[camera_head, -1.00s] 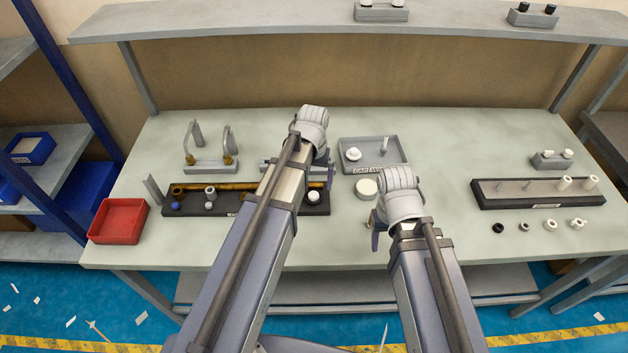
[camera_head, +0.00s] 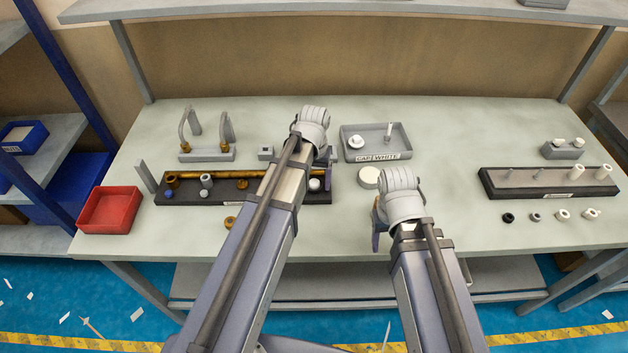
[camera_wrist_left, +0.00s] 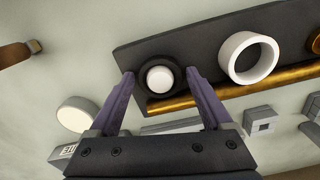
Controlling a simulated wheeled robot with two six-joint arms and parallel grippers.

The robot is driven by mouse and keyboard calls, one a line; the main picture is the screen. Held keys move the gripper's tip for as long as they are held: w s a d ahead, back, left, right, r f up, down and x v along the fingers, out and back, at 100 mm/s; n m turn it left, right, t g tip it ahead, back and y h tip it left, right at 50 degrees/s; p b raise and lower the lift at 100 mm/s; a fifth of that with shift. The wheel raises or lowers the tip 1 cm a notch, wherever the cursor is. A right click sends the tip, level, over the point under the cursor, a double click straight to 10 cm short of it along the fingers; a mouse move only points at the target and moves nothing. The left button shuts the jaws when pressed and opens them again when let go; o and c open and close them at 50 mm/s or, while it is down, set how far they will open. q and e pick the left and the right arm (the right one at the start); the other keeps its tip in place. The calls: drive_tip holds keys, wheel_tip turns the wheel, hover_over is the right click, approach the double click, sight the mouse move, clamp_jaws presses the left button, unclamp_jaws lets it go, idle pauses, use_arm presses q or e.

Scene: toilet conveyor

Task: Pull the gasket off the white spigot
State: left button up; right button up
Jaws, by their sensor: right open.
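The white spigot (camera_wrist_left: 160,78) shows in the left wrist view with the black gasket (camera_wrist_left: 174,65) around its base, on a dark board. The spigot also shows in the head view (camera_head: 314,184), beside my left arm. My left gripper (camera_wrist_left: 161,73) is open, with one finger on each side of the gasket. I cannot tell whether the fingers touch it. In the head view my left gripper's fingers are mostly hidden behind its wrist. My right gripper (camera_head: 377,226) is open and empty above the table's front, left of its wrist, mostly hidden too.
The dark board (camera_head: 290,197) also carries a brass pipe (camera_head: 235,174) and a wide white ring (camera_wrist_left: 233,71). A red bin (camera_head: 108,211) stands at left. A grey tray (camera_head: 405,157) and a white disc (camera_head: 368,177) lie near my right gripper. Another board (camera_head: 600,190) is at right.

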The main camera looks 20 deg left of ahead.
use_arm(q)
drive_tip(key=c, duration=1.2)
drive_tip(key=shift+r+p, duration=0.7)
use_arm(e)
drive_tip(key=shift+r, duration=0.7)
use_arm(q)
drive_tip(key=shift+r+p, duration=1.8)
drive_tip(key=shift+p, duration=0.05)
use_arm(e)
drive_tip(key=shift+r, duration=1.85)
